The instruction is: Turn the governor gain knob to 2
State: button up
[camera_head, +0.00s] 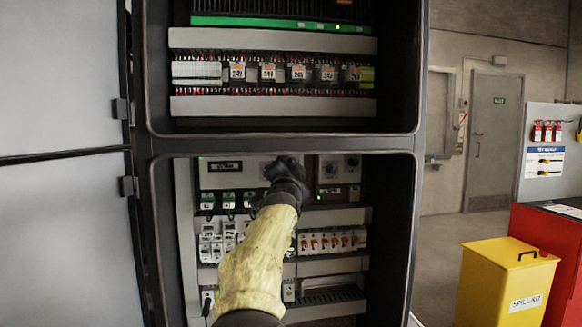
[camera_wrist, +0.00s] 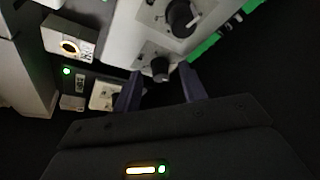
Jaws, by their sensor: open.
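A pale control panel (camera_wrist: 138,32) shows in the wrist view with a large black knob (camera_wrist: 182,18) and a smaller black knob (camera_wrist: 160,67). I cannot read the labels, so I cannot tell which is the governor gain knob or what it is set to. My gripper (camera_wrist: 159,80) is open, with one finger on each side of the line to the smaller knob. Contact cannot be made out. In the head view my gripper (camera_head: 285,168) reaches into the lower cabinet bay, beside a module with two round knobs (camera_head: 330,168), and hides part of the panel.
The bay has a dark frame (camera_head: 283,145) around it. Below my gripper are rows of breakers (camera_head: 333,241) and green-topped devices (camera_head: 208,201). A yellow spill kit bin (camera_head: 500,285) and a red cabinet (camera_head: 548,255) stand right.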

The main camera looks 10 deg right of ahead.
grip_shut()
jog(key=shift+d+f+n+b, duration=0.1)
jog(key=shift+f+n+b, duration=0.05)
jog(key=shift+n+b, duration=0.45)
jog(key=n+y, duration=0.3)
jog(key=n, duration=0.3)
jog(key=n+y, duration=0.3)
jog(key=n, duration=0.3)
jog(key=d+n+t+y+p, duration=0.1)
jog(key=n+y, duration=0.2)
jog(key=n, duration=0.4)
jog(key=shift+r+y, duration=0.25)
jog(key=shift+y, duration=0.05)
jog(key=shift+f+n+y+p, duration=0.1)
jog(key=shift+n+y+p, duration=0.5)
jog(key=shift+n, duration=0.8)
